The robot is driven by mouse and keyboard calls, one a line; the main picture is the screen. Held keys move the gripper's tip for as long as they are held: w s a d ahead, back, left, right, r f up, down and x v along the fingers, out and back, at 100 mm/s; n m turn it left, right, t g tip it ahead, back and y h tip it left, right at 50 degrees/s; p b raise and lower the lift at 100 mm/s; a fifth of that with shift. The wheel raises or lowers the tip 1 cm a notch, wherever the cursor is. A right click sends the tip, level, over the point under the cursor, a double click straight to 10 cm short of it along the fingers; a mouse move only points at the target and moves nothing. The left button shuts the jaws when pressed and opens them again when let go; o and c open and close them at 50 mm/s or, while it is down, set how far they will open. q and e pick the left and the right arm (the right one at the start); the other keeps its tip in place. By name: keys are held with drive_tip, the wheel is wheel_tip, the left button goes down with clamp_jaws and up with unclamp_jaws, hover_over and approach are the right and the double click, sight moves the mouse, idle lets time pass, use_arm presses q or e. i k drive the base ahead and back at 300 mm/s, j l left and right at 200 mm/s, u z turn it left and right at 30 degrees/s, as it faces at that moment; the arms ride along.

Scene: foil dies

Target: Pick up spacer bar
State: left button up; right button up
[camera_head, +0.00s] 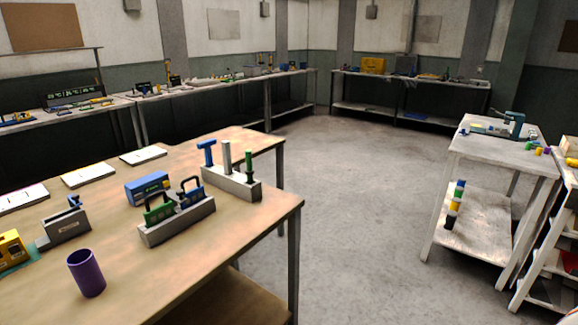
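No piece is plainly marked as the spacer bar. A plain light grey upright bar (227,157) could be it. It stands in a grey block (218,180) on the wooden table, between a blue T-handled tool (208,151) and a green-topped tool (249,161). Its lower end is hidden in the block. In front of that block, a long grey rack (178,224) holds a green piece (158,209) and a blue piece (190,193), each with a dark loop handle. Neither of my grippers is in view.
The wooden table (245,232) also carries a purple cup (86,273), a blue box (147,188), a grey device (64,228), a yellow device (12,250) and white sheets (88,175). A white bench (490,148) stands right. The floor (360,200) between is clear.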

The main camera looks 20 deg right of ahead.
sight(226, 148)
drive_tip(key=z, duration=0.3)
drive_tip(key=i+l+z, duration=1.1)
drive_tip(key=i, duration=0.3)
drive_tip(key=i+z, duration=0.4)
drive_tip(key=i+u, duration=0.2)
drive_tip(key=i, duration=0.25)
drive_tip(key=i+l+u, duration=0.2)
drive_tip(key=i, duration=0.25)
drive_tip(key=i+u, duration=0.15)
drive_tip(key=i, duration=0.3)
drive_tip(key=i+u, duration=0.2)
drive_tip(key=u, duration=0.3)
drive_tip(key=i+l+u, duration=0.1)
drive_tip(key=u, duration=0.35)
drive_tip(key=i+l+u, duration=0.15)
drive_tip(key=u, duration=0.35)
drive_tip(key=i+l, duration=0.05)
